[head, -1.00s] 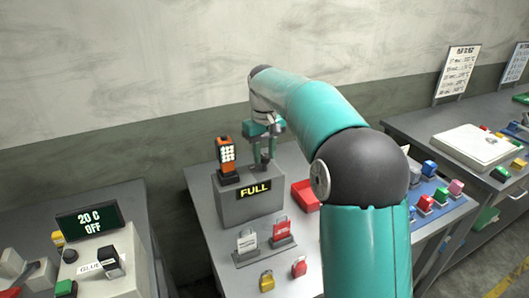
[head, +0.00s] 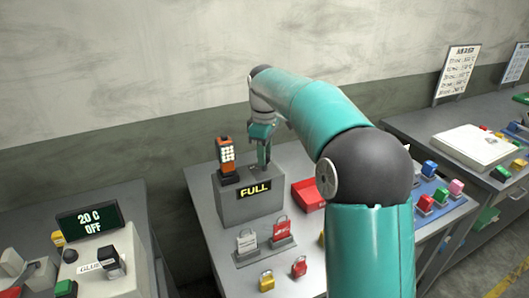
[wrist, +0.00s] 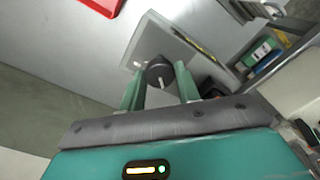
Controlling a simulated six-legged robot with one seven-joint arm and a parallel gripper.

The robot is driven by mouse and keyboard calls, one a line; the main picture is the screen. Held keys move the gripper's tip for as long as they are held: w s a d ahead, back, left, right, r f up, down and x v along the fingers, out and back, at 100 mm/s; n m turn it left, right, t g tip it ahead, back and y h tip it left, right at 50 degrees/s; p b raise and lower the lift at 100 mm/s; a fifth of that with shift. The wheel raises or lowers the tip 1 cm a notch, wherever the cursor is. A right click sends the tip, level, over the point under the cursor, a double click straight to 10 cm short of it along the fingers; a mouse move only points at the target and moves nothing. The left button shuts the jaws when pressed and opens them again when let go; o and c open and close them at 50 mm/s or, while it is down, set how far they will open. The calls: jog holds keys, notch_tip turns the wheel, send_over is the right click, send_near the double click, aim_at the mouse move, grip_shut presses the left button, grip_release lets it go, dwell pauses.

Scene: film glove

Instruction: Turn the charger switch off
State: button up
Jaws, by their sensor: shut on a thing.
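The charger (head: 235,207) is a grey box on the middle table with a lit yellow FULL display (head: 254,190). An orange handheld device (head: 226,155) stands in a black holder on its top left. My gripper (head: 263,163) points down at the top right of the charger. In the wrist view, the charger switch (wrist: 159,71), a dark round knob with a white mark, sits between the two green fingers of my gripper (wrist: 160,76), which are shut on it. In the head view the fingers mostly hide the switch.
A red tray (head: 308,194) lies right of the charger. Red and white padlock-like items (head: 281,228) stand in front, with a yellow padlock (head: 267,281) nearby. A box with a 20 C OFF display (head: 88,222) is on the left table. A blue tray with coloured blocks (head: 433,191) is at right.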

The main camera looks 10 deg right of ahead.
jog(key=shift+r, duration=0.1)
dwell(0.3)
jog(key=o, duration=1)
notch_tip(320, 180, up, 14)
jog(key=shift+f, duration=0.1)
jog(key=shift+s, duration=0.1)
